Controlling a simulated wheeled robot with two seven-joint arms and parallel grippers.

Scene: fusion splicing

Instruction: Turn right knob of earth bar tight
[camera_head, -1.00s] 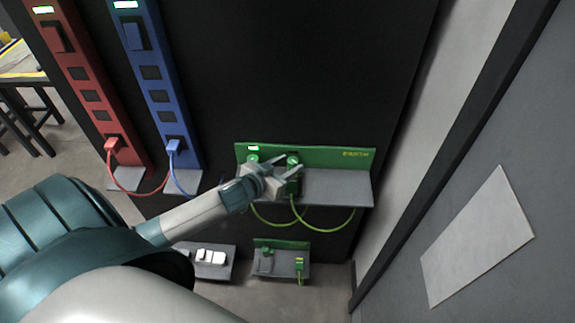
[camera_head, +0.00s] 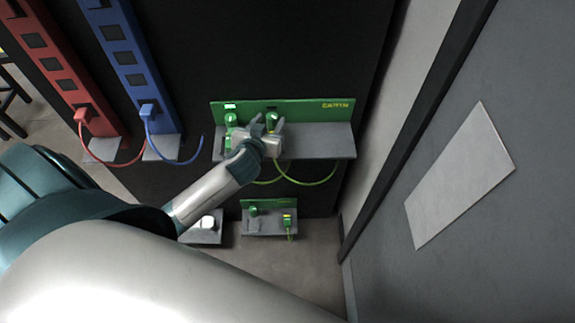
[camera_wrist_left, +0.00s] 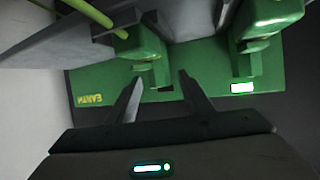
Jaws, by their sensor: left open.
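The green earth bar (camera_head: 300,107) is on the black wall panel, with yellow lettering at its right end. Its right knob (camera_head: 272,117) is green and stands just behind my left gripper (camera_head: 267,123). The left gripper is open, its fingers pointing up toward the bar, and partly covers the right knob and its plug. The left knob (camera_head: 230,119) is to the left. In the left wrist view, upside down, the open fingers (camera_wrist_left: 160,90) are spread below the right green plug (camera_wrist_left: 142,42), with a gap between. My right gripper is out of view.
A grey ledge (camera_head: 325,145) runs under the earth bar, with a green-yellow cable (camera_head: 318,181) looping below it. Red (camera_head: 55,65) and blue (camera_head: 125,60) bars with cables stand at left. A smaller green bar (camera_head: 268,203) sits lower down. A grey wall bounds the right side.

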